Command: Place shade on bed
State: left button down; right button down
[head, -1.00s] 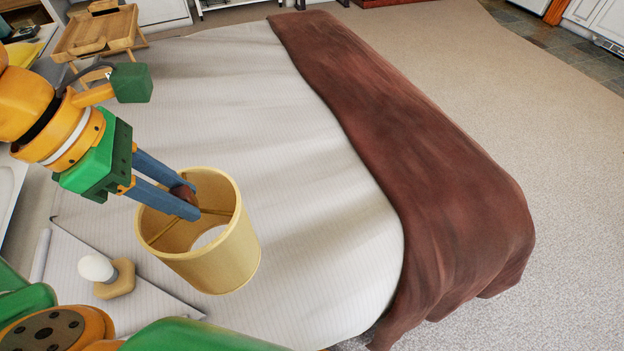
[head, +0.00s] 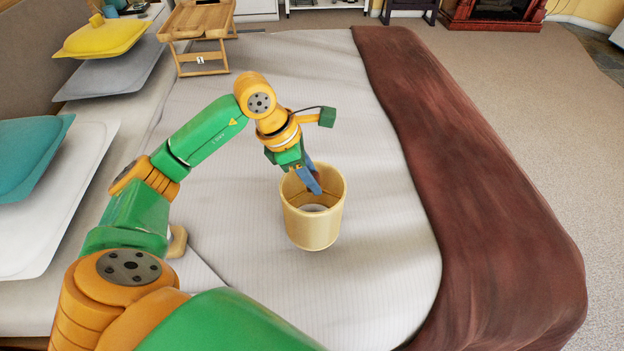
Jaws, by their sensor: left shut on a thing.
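The shade (head: 316,226) is a beige, open-topped drum in the middle of the head view. It is upright over the white striped bed (head: 390,250); I cannot tell whether its bottom rim touches the sheet. My left gripper (head: 314,186) reaches in from above, with its blue fingers at the shade's top opening. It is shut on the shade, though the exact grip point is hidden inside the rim. My right gripper is not in view.
A brown blanket (head: 480,200) covers the bed's right side. A wooden bed tray (head: 198,35) stands at the back left. Pillows (head: 60,190) lie along the left. A small wooden piece (head: 178,243) is partly behind my arm. Clear sheet surrounds the shade.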

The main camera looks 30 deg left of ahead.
pick_arm(q)
jog(key=shift+f, duration=1)
jog(key=c, duration=0.6)
grip_release()
jog(key=p+v, duration=0.1)
jog(key=v, duration=1.1)
jog(key=shift+r, duration=0.25)
